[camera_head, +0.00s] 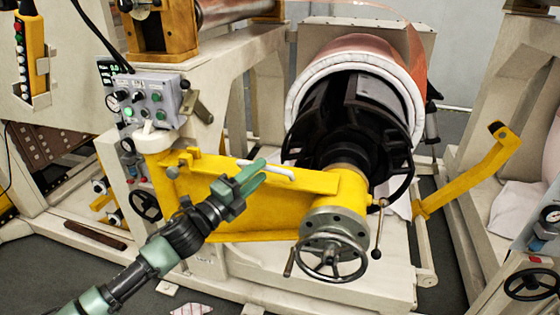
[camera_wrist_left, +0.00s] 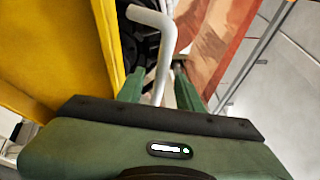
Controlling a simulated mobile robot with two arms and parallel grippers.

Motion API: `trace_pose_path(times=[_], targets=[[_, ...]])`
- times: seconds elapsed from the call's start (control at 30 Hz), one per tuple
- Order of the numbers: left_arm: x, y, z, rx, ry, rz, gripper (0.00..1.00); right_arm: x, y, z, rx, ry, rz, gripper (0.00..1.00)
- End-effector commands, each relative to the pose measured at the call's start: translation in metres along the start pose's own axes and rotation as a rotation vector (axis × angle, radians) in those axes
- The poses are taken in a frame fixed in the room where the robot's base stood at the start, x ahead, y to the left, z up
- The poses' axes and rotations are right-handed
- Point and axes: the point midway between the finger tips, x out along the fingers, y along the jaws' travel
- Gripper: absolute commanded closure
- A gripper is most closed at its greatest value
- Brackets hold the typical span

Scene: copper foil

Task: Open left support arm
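The yellow left support arm (camera_head: 310,183) reaches across the front of the machine to a round hub with a handwheel (camera_head: 331,256). A white bent handle (camera_head: 268,170) is on its upper side. My left gripper (camera_head: 257,174) is at this handle. In the left wrist view, the handle (camera_wrist_left: 162,55) runs down between the two green fingers (camera_wrist_left: 158,88), with gaps visible on both sides. The fingers are apart and do not look closed on it. The yellow arm (camera_wrist_left: 62,55) fills the left of that view. My right gripper is not in view.
A copper foil roll (camera_head: 372,58) on a black core sits behind the arm. A grey control box (camera_head: 146,100) stands at the upper left. Another yellow bar (camera_head: 468,172) sticks out at the right.

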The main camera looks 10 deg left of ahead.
Motion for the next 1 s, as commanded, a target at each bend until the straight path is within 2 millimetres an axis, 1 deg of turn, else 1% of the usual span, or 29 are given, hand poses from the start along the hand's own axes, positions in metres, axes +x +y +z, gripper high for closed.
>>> trace_pose_path(times=[0.03, 0.1, 0.3, 0.43, 0.7, 0.77, 0.8, 0.83, 1.0], targets=[[0.011, -0.005, 0.000, -0.001, 0.000, -0.003, 0.64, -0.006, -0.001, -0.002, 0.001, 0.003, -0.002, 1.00], [0.022, -0.004, 0.001, -0.001, -0.002, -0.002, 0.64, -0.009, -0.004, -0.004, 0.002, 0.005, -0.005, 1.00], [0.048, -0.002, 0.001, -0.003, -0.001, 0.000, 0.64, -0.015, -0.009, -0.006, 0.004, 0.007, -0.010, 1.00], [0.056, -0.001, 0.000, -0.002, -0.001, 0.000, 0.64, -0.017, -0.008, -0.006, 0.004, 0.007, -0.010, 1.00], [0.057, 0.000, 0.000, -0.002, -0.001, 0.001, 0.64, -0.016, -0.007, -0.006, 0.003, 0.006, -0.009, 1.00], [0.057, 0.000, 0.000, -0.002, -0.001, 0.001, 0.81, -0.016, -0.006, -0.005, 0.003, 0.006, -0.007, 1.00], [0.057, 0.000, 0.000, -0.002, -0.001, 0.001, 0.92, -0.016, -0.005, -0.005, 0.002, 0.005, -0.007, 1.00], [0.057, 0.000, 0.000, -0.002, -0.001, 0.001, 1.00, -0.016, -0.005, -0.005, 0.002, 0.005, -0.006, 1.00], [0.057, 0.000, 0.000, -0.003, -0.001, 0.001, 1.00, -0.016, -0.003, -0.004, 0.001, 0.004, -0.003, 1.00]])
